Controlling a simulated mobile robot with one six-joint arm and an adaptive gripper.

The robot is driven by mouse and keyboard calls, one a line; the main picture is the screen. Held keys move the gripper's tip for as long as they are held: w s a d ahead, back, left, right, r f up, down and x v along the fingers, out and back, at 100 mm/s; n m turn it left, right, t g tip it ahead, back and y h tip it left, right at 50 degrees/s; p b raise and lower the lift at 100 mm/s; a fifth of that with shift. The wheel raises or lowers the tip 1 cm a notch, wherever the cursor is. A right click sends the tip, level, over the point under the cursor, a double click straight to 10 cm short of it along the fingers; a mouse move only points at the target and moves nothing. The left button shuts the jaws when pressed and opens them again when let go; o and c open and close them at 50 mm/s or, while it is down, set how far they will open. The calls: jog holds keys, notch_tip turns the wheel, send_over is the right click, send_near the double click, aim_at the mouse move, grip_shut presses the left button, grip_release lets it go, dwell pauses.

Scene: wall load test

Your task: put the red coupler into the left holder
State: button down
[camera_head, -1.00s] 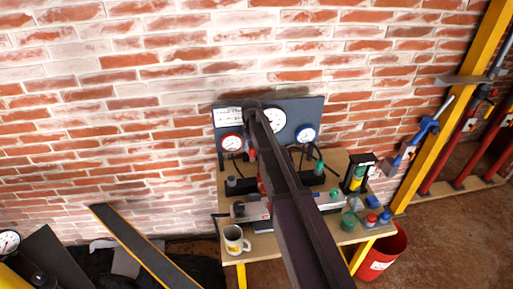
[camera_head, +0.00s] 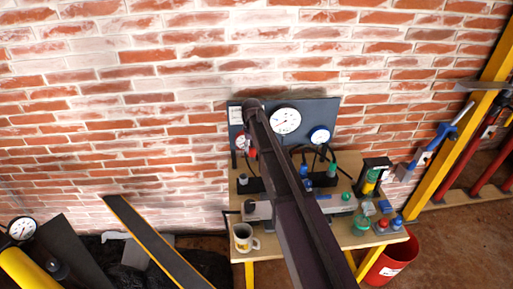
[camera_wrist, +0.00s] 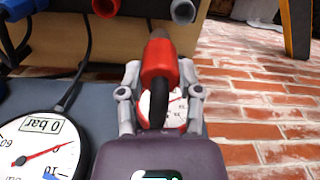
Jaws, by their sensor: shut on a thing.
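In the wrist view the red coupler (camera_wrist: 160,62), with a black hose at its near end, is between the two grey fingers of my gripper (camera_wrist: 160,88), which is shut on it. Its far end is dark grey and points toward a wooden edge. In the head view a bit of red (camera_head: 252,153) shows beside my arm, near the left small gauge; my arm hides most of my gripper. A grey open-ended tube (camera_wrist: 183,11) and a red one (camera_wrist: 105,7) show at the top of the wrist view. I cannot tell which holder is the left one.
The gauge panel (camera_head: 330,108) stands against the brick wall behind the wooden bench (camera_head: 345,235). A mug (camera_head: 243,238) stands at the bench's front left. Bottles and caps (camera_head: 384,223) stand at the right. A red bucket (camera_head: 388,262) is on the floor.

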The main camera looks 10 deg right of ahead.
jog(key=shift+a, duration=0.35)
jog(key=shift+a, duration=0.15)
jog(key=shift+a, duration=1.55)
jog(key=shift+f, duration=0.1)
notch_tip(320, 180, down, 6)
jog(key=b, duration=0.6)
jog(key=shift+f+b, duration=0.15)
jog(key=shift+b, duration=0.15)
jog(key=shift+f+b, duration=2.15)
jog(key=shift+f, duration=0.05)
dwell(2.5)
